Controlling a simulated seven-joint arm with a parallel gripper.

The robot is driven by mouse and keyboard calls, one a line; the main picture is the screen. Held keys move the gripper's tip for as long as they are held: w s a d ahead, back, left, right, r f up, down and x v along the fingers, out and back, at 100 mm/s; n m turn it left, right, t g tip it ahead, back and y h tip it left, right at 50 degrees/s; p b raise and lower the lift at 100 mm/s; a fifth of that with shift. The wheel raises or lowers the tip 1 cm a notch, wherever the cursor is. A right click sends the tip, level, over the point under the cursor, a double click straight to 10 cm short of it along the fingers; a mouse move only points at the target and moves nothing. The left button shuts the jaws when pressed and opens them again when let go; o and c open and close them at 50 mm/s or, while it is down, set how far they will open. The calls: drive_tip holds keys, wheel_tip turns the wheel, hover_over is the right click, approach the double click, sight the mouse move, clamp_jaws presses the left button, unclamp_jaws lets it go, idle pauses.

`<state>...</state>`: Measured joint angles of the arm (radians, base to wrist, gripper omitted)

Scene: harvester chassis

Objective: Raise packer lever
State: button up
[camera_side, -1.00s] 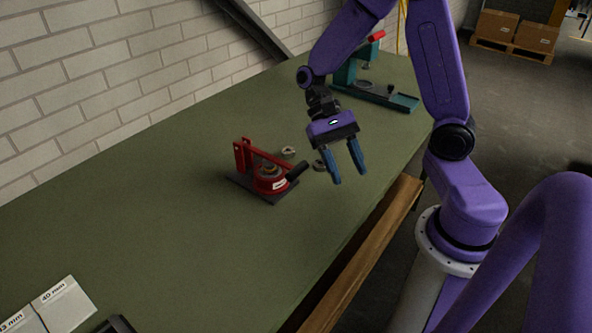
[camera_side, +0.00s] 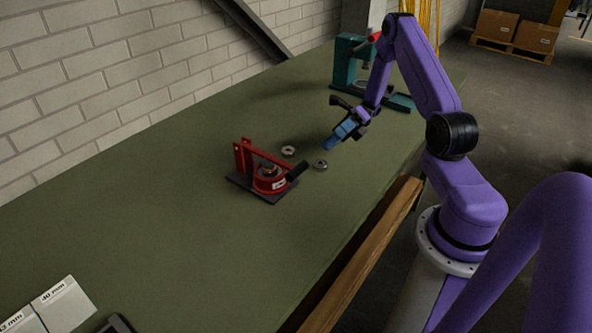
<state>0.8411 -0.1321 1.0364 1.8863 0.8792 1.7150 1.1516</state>
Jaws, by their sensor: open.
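The red packer (camera_side: 270,180) stands on a dark base plate on the green bench. Its red lever (camera_side: 268,156) runs from a post at the left down to the right, and its black handle (camera_side: 298,170) sits low at the packer's right side. My gripper (camera_side: 333,142) is open and empty. It is up and to the right of the handle, apart from it, with its blue fingers pointing down and left toward the packer.
Two small metal rings (camera_side: 288,151) and (camera_side: 320,165) lie on the bench near the packer. A teal press (camera_side: 347,65) with a red handle stands at the back, behind my arm. White boxes (camera_side: 62,303) lie at the front left. The bench left of the packer is clear.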

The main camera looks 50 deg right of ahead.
sight(299, 168)
drive_tip(key=a, duration=1.7)
drive_tip(key=shift+a, duration=0.1)
